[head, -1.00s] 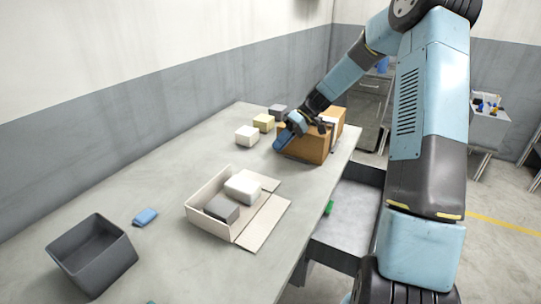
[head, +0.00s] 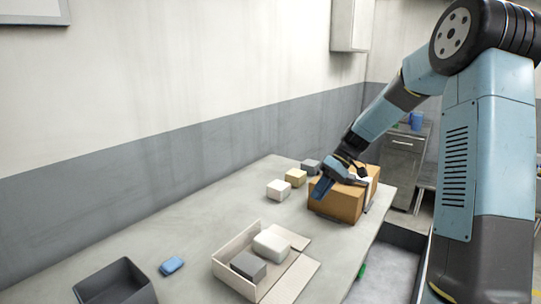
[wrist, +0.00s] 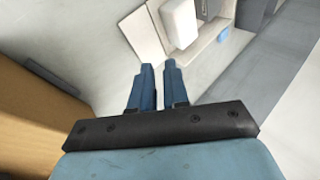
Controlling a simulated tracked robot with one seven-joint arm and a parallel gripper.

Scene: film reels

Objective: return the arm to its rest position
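My arm reaches in from the right of the head view, bent at the elbow. My gripper (head: 321,190) hangs over the table beside the left end of a brown cardboard box (head: 338,205); I cannot tell whether it touches the box. In the wrist view the two blue fingers of the gripper (wrist: 158,80) stand a little apart, with nothing between them. The brown box (wrist: 35,125) fills the left of that view, close to the gripper.
On the table (head: 200,235) are an open cream box (head: 235,268) holding white and grey blocks, a dark bin (head: 130,285), a blue block (head: 172,265), and white (head: 278,190), yellow (head: 296,177) and grey (head: 310,166) blocks. A metal cabinet (head: 403,165) stands behind.

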